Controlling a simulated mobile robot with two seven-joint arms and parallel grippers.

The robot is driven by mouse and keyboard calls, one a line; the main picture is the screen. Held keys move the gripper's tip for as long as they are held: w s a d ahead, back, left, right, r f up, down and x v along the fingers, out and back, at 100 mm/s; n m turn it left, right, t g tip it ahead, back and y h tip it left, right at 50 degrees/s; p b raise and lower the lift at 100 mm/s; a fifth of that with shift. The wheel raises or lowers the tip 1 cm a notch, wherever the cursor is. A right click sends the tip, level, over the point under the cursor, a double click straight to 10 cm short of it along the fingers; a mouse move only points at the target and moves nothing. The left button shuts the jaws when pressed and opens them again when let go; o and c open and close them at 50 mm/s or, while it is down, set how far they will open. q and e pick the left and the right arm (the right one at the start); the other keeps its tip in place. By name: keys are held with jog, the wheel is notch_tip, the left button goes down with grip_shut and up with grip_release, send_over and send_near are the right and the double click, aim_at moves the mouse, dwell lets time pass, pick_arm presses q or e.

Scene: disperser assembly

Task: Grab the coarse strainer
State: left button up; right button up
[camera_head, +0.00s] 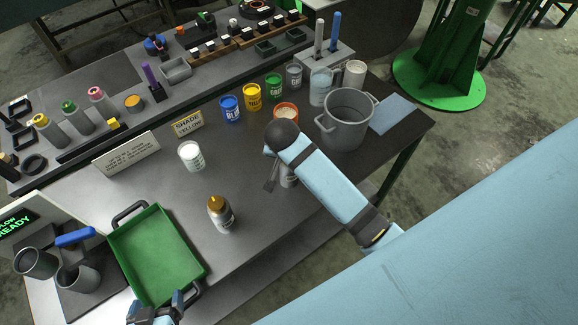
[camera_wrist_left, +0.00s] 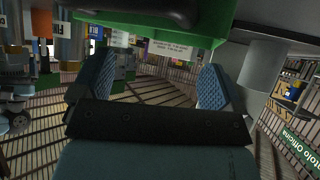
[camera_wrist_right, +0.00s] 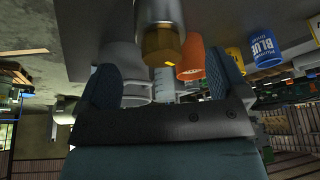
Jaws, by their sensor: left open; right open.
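No thing in view is clearly the coarse strainer. Two dark grey round vessels stand at the lower left, a left one (camera_head: 37,264) and a right one (camera_head: 78,277); a blue handle (camera_head: 75,237) shows just above the right one. I cannot tell whether either is a strainer. My left gripper (camera_head: 156,306) is at the near end of the green tray, open and empty; its spread fingers show in the left wrist view (camera_wrist_left: 152,82). My right gripper is largely hidden behind my arm in the head view. In the right wrist view (camera_wrist_right: 163,85) it is open and empty.
The green tray (camera_head: 118,262) lies right of the vessels. A brown-capped bottle (camera_head: 221,214), a white jar (camera_head: 191,157) and a large grey pot (camera_head: 345,133) stand on the table. Paint cups, including a blue one (camera_head: 231,111), line the back. The middle table is mostly clear.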

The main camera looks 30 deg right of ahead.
jog(key=x, duration=0.5)
jog(key=shift+w+a, duration=0.1)
jog(key=shift+c, duration=1.2)
grip_shut()
